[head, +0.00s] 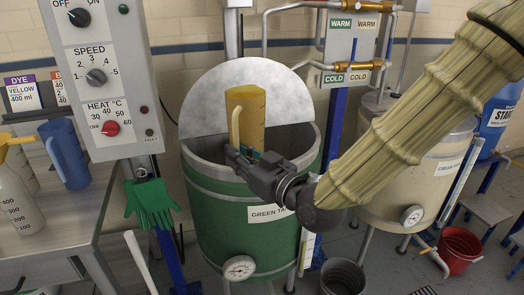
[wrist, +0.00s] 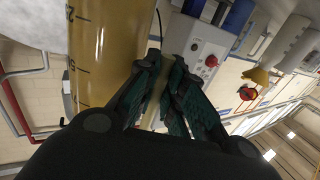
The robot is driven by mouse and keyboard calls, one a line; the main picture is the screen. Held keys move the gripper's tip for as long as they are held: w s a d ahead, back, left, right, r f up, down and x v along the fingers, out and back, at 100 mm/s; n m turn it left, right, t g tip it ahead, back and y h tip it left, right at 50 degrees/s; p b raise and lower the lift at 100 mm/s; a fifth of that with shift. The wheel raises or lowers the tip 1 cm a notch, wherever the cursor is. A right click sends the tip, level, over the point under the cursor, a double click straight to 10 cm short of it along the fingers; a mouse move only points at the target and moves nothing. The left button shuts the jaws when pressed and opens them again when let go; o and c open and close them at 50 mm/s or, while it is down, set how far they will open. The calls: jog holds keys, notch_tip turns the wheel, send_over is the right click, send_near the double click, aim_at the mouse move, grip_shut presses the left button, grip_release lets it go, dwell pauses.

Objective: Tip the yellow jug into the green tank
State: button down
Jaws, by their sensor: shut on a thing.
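The yellow jug (head: 248,108) is held upright above the open mouth of the green tank (head: 232,212). My gripper (head: 243,158) is at the lower end of its handle, shut on the jug from the front. In the wrist view the jug (wrist: 100,45) fills the upper left, with dark measuring marks on its side, and the fingers (wrist: 165,95) close around the handle. The tank's round grey lid (head: 205,95) stands raised behind the jug. The jug's contents are not visible.
A control panel (head: 97,75) with three knobs stands left of the tank. A blue jug (head: 64,155) and a yellow funnel (head: 14,146) are on the left bench. A cream tank (head: 395,195) is at right, and a red bucket (head: 459,248) is on the floor.

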aim_at(238, 137)
jog(key=shift+r+p, duration=1.7)
jog(key=shift+r, duration=0.85)
jog(key=shift+f, duration=0.1)
